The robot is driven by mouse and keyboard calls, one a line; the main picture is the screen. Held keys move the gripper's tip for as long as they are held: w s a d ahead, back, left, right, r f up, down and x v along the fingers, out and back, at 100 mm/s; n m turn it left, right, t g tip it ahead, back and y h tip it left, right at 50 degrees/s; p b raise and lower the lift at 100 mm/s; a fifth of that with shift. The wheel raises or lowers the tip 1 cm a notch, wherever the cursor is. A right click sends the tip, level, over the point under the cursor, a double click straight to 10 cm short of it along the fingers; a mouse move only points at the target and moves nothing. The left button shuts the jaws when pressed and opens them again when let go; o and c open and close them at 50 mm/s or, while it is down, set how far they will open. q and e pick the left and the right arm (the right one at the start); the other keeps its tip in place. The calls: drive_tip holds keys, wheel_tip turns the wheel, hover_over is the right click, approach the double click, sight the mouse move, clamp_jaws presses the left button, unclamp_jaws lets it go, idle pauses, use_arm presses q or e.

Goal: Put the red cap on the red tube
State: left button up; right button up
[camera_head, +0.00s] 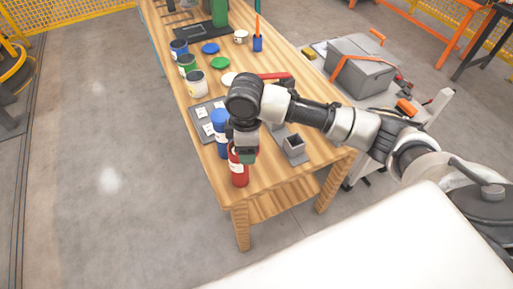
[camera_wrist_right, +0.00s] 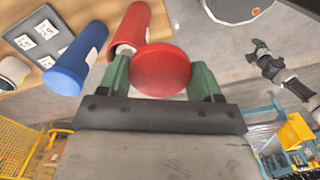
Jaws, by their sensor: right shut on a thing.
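The red tube (camera_head: 240,177) stands upright near the front left corner of the wooden table. It also shows in the right wrist view (camera_wrist_right: 128,28), behind and to the left of the cap. My right gripper (camera_head: 243,157) is over the tube's top in the head view. In the right wrist view its green fingers (camera_wrist_right: 160,77) are shut on the round red cap (camera_wrist_right: 160,68), whose flat face is towards the camera. Whether the cap touches the tube cannot be told, since the gripper hides the tube's top in the head view.
A blue tube (camera_head: 221,143) stands close beside the red tube, next to a grey board with white labels (camera_head: 198,126). A grey square holder (camera_head: 293,148) is to the right. Paint cans (camera_head: 197,88) and lids (camera_head: 219,63) stand farther back. Floor left of the table is clear.

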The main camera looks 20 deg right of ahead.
use_arm(q)
wheel_tip(320, 180, up, 6)
drive_tip(key=p, duration=0.5)
use_arm(e)
drive_tip(key=w+r+n, duration=0.3)
drive_tip(key=w+n, duration=0.3)
drive_tip(key=n, duration=0.3)
drive_tip(key=shift+n, duration=0.3)
drive_tip(key=f+b, duration=0.5)
drive_tip(key=shift+s+a, duration=0.2)
drive_tip(key=shift+a, duration=0.2)
drive_tip(key=shift+f+b, duration=0.2)
drive_tip(key=shift+b, duration=0.25)
drive_tip(key=shift+f, duration=0.75)
use_arm(q)
wheel_tip(320, 180, down, 6)
drive_tip(key=shift+a, duration=0.15)
drive_tip(key=shift+r+p, duration=0.4)
drive_tip(key=shift+r, duration=0.05)
use_arm(e)
drive_tip(key=shift+r, duration=0.1)
use_arm(q)
drive_tip(key=shift+r+p, duration=0.8)
use_arm(e)
drive_tip(key=shift+f, duration=0.6)
